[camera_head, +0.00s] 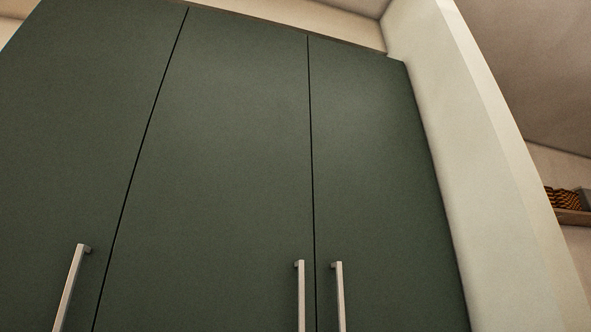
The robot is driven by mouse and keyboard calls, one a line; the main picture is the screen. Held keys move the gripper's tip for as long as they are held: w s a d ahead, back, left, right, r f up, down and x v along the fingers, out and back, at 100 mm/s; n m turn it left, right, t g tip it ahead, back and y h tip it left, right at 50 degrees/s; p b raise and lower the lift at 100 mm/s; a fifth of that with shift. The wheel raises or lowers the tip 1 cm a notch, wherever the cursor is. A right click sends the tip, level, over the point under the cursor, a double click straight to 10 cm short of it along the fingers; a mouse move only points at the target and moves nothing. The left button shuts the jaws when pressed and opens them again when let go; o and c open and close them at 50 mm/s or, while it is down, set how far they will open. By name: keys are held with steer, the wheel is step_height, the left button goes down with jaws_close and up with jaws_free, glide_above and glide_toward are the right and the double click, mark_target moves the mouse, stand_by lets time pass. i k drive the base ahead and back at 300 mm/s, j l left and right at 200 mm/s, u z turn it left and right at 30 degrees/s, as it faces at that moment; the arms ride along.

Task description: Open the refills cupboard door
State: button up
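A tall dark green cupboard fills most of the head view, seen from below at a tilt. Its left door (80,120), middle door (225,150) and right door (370,170) all look shut, with thin dark gaps between them. Each has a pale vertical bar handle: the left handle (70,287), the middle handle (301,296) and the right handle (340,296). The middle and right handles stand close together on either side of one gap. The lower ends of the handles are cut off by the frame. No label shows which door is the refills cupboard. My gripper is not in view.
A pale wall edge (480,160) stands right beside the cupboard's right side. Beyond it, a wooden shelf (573,216) holds a woven basket (563,201) at the far right. The floor is out of view.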

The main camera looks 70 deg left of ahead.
mark_target(384, 260)
steer(key=u, duration=1.5)
steer(key=l, duration=0.15)
